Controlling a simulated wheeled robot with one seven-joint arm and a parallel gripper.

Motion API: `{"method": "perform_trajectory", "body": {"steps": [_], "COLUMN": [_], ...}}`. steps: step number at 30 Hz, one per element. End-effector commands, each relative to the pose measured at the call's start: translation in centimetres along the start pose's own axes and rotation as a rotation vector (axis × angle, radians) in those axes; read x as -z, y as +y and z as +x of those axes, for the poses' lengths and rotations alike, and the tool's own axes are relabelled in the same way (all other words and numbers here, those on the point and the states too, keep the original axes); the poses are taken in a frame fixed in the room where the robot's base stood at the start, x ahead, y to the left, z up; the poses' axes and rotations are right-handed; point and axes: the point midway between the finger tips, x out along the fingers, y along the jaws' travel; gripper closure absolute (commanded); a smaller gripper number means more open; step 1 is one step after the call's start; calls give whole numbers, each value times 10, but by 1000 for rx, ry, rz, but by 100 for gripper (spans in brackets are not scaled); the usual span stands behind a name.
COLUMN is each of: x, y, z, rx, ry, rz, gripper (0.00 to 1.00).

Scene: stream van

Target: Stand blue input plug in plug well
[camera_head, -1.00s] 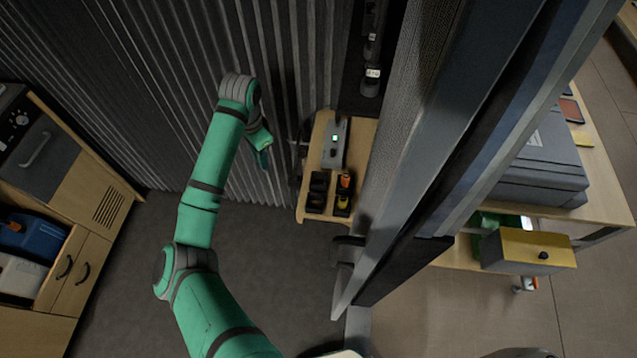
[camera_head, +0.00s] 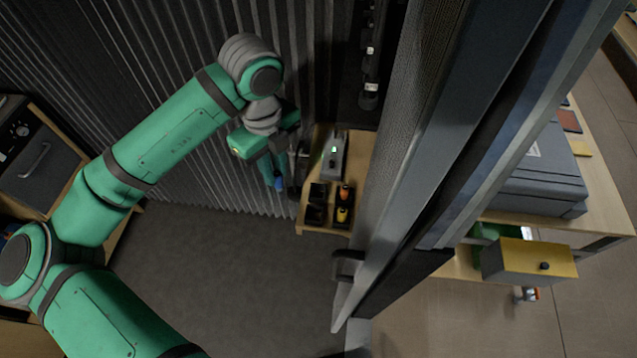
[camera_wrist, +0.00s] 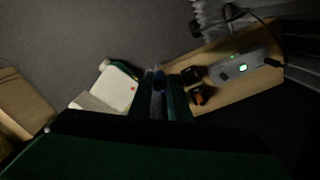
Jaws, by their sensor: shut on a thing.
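The blue input plug (camera_head: 278,182) is held between the fingers of my gripper (camera_head: 273,168), in the air left of the small wooden shelf. In the wrist view the plug (camera_wrist: 160,82) shows as a dark blue shape between the fingertips (camera_wrist: 162,98). The black plug wells (camera_head: 317,196) sit at the near end of the shelf, right of my gripper and apart from it. Their left column looks dark and empty. An orange plug (camera_head: 344,192) and a yellow plug (camera_head: 342,214) stand in the right column. Which well is meant cannot be told.
A grey box with a green light (camera_head: 334,152) stands on the shelf (camera_head: 314,231) behind the wells. A tall grey door frame (camera_head: 415,170) rises close on the right. A corrugated wall (camera_head: 180,60) lies behind. The floor (camera_head: 230,260) in front is clear.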

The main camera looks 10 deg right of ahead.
Motion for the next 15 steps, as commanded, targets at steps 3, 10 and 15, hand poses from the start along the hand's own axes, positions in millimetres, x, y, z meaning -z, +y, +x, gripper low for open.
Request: {"method": "perform_trajectory", "body": {"steps": [3,10,15], "x": [8,22,31], "y": [-22,-62,-82], "z": [11,41,64], "rx": [-2,-3,-1], "ry": [1,1,0], "rz": [-2,-6,-2], "gripper": [100,100,100]}}
